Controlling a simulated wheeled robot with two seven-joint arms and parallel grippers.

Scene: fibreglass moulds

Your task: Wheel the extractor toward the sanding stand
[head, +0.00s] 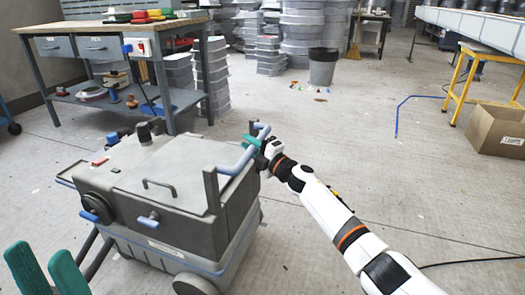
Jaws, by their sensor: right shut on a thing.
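The extractor (165,190) is a grey wheeled box with a lid, a dial, blue knobs and a blue push handle (237,163). It stands on the floor in the lower left of the head view. My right gripper (256,141), with teal fingers, is shut on the upper end of this handle. My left gripper (41,252) is at the bottom left corner, empty, its two teal fingers apart, in front of the extractor. I cannot tell for sure which piece of furniture is the sanding stand.
A wood-topped workbench (95,27) with drawers stands behind the extractor. Stacked grey moulds (300,35) and a dark bin (322,70) are at the back. A yellow trestle (460,85), cardboard box (495,132) and blue floor line are at right. The middle floor is mostly clear.

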